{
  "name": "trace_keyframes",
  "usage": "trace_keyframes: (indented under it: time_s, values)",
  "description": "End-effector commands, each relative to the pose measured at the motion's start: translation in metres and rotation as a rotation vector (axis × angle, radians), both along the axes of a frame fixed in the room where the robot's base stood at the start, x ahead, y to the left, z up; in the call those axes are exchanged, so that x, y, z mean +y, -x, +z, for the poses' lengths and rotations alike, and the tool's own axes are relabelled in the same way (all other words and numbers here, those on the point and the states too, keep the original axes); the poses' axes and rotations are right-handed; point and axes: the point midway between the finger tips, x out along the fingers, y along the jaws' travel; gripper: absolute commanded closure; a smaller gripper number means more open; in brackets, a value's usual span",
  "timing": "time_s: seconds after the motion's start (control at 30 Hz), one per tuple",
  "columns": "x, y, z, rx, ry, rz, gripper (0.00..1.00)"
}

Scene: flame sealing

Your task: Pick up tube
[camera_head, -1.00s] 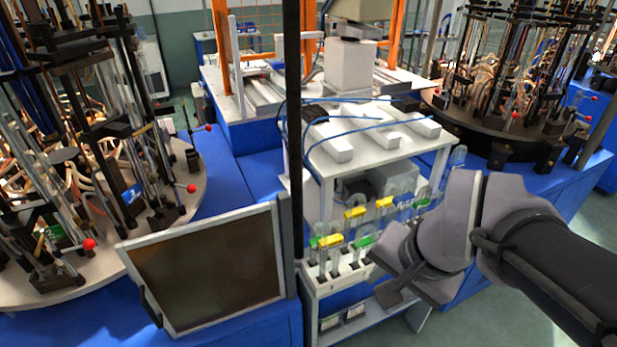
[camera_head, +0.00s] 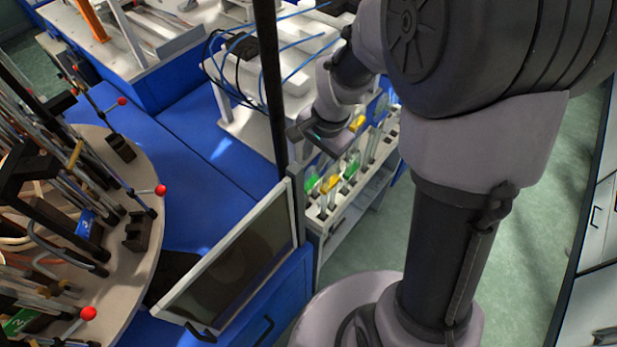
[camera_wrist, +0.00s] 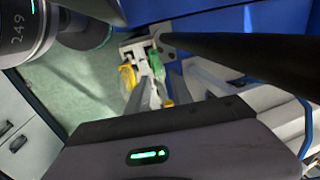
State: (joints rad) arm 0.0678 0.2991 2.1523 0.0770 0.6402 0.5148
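Several clear tubes with green or yellow bands stand in a white rack in the head view. One green-banded tube (camera_head: 311,181) and one yellow-banded tube (camera_head: 330,183) are near its front end. The rack (camera_head: 318,216) shows its bare front edge. My gripper (camera_head: 312,140) hovers over the rack's left side, above the tubes; my arm hides some of the rack. In the wrist view, a yellow band (camera_wrist: 127,77) and a green band (camera_wrist: 153,62) show past the grey gripper body.
A thin dark upright pole (camera_head: 273,90) stands just left of my gripper; a dark bar also crosses the wrist view (camera_wrist: 240,52). A framed panel (camera_head: 235,265) stands at the front left of the rack. A round turntable (camera_head: 135,215) with rods lies left. Green floor is clear at right.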

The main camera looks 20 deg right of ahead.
Motion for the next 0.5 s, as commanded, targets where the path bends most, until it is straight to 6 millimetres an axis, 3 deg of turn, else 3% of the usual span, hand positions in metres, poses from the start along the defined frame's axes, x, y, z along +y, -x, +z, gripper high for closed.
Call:
trace_keyframes:
  time_s: [0.3, 0.5]
  values:
    - [0.001, -0.007, -0.052, 0.002, 0.001, 0.001, 0.73]
    - [0.002, -0.008, -0.051, 0.0, 0.0, 0.001, 0.73]
